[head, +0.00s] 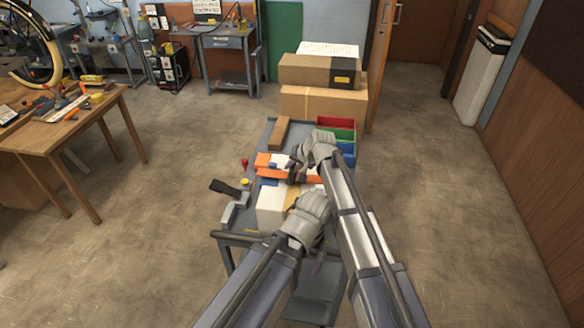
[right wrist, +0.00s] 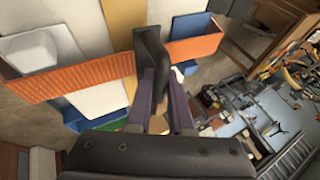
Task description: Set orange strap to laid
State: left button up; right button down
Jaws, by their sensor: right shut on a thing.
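On the grey cart (head: 256,226), orange ribbed pieces (head: 264,160) lie among white and blue items. In the right wrist view a long orange ribbed band (right wrist: 85,77) crosses the picture beside white and blue blocks. I cannot tell which orange part is the strap. My right gripper (head: 297,174) is over these pieces; in its wrist view its fingers (right wrist: 162,100) are shut on a dark bent piece (right wrist: 151,55). I cannot tell whether that piece belongs to the strap.
Red, green and blue bins (head: 336,123) stand at the cart's far right, with a brown block (head: 279,133) to their left. A white box (head: 270,207) with a tan band sits nearer. Cardboard boxes (head: 322,103) stand behind; a wooden table (head: 105,105) is at left.

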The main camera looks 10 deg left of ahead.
jog(key=c, duration=0.8)
grip_release()
jog(key=shift+r, duration=0.15)
jog(key=p+v, duration=0.6)
jog(key=v, duration=0.1)
jog(key=shift+s+d+r, duration=0.15)
jog(key=shift+s+r, duration=0.05)
jog(key=shift+s, duration=0.05)
